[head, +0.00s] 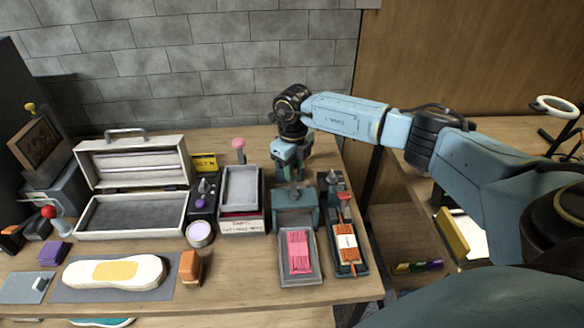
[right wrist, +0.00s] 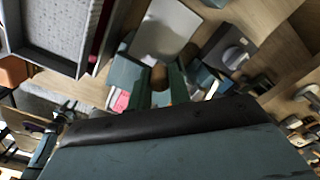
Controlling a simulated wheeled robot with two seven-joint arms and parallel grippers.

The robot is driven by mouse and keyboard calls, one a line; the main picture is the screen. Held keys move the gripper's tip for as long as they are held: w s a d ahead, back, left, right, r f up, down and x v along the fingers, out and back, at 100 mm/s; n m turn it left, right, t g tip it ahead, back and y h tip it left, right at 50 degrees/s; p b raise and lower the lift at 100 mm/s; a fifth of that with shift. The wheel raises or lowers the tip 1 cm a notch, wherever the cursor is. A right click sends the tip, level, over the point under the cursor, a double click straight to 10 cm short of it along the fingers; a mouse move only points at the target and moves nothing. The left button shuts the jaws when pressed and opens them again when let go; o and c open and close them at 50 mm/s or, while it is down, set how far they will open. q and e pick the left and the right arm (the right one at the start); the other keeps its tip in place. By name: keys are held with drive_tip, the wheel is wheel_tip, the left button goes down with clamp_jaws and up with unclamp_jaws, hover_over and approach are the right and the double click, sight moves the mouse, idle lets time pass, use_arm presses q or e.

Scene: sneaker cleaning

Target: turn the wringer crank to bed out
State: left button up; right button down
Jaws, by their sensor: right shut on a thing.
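The wringer (head: 294,217) is a teal box near the right end of the table. A shallow grey tray, its bed (head: 299,279), extends from its front toward me and carries bundled pink laces (head: 298,252). My right gripper (head: 294,177) reaches down over the wringer's top from behind and is shut there. In the right wrist view, the fingers (right wrist: 160,88) close around a small brown knob (right wrist: 159,74), which looks like the crank handle. The rest of the crank is mostly hidden. The pink laces show partly there (right wrist: 122,101). My left gripper is not in view.
A grey-lined box (head: 241,190) stands close left of the wringer, and a dark holder with orange laces (head: 346,246) close right. An open case (head: 130,215) and a white sole on a mat (head: 115,272) lie further left. Free room around the wringer is narrow.

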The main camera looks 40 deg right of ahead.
drive_tip(key=shift+d, duration=0.1)
drive_tip(key=c, duration=1.3)
unclamp_jaws()
drive_tip(key=shift+r, duration=0.1)
wheel_tip(320, 180, up, 13)
drive_tip(key=shift+r+b, duration=0.15)
drive_tip(key=shift+b, duration=0.25)
